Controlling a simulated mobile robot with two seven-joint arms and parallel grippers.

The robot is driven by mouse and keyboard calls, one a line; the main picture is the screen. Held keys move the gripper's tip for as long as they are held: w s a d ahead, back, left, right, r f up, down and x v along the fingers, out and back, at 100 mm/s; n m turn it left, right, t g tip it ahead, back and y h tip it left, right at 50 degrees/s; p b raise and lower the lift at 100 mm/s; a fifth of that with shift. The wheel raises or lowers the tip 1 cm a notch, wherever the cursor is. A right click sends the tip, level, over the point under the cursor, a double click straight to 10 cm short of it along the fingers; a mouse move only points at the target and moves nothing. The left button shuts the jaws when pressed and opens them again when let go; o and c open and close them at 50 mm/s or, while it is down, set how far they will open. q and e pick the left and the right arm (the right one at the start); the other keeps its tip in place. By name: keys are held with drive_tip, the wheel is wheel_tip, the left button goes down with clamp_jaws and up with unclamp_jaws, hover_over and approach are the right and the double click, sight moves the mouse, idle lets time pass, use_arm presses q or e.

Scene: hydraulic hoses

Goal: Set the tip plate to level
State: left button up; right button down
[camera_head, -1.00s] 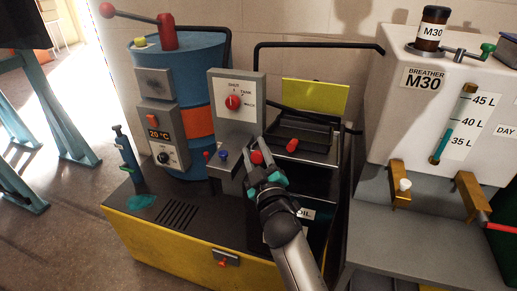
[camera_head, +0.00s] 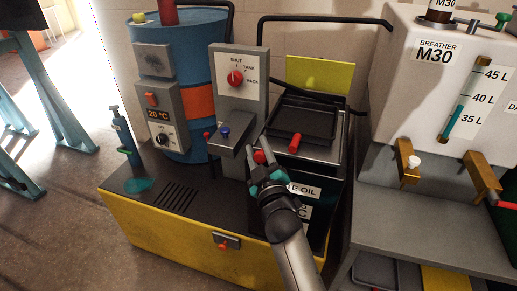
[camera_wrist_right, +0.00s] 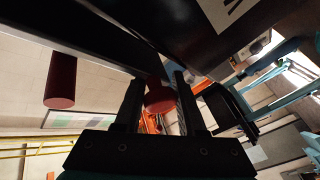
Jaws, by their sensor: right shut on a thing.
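The tip plate appears to be the black plate (camera_head: 305,118) on top of the dark waste oil bin (camera_head: 326,208); I cannot tell its exact tilt. A red handle (camera_head: 295,143) stands at its front edge, and a red cylinder like it shows at left in the right wrist view (camera_wrist_right: 60,80). My right gripper (camera_head: 259,154) is shut on a red knob (camera_head: 260,157) at the bin's front left corner. That knob sits between the two fingers in the right wrist view (camera_wrist_right: 160,97). Its stem is mostly hidden. My left gripper is out of view.
A grey post with a red selector knob (camera_head: 235,78) and a blue knob (camera_head: 225,132) stands close left of my gripper. Behind are a blue drum (camera_head: 199,60) and a yellow panel (camera_head: 322,76). A white oil tank (camera_head: 405,95) stands at right.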

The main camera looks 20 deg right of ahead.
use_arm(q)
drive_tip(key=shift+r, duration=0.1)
use_arm(e)
drive_tip(key=shift+f, duration=0.15)
drive_tip(key=c, duration=0.5)
unclamp_jaws()
drive_tip(key=shift+w+a, duration=0.15)
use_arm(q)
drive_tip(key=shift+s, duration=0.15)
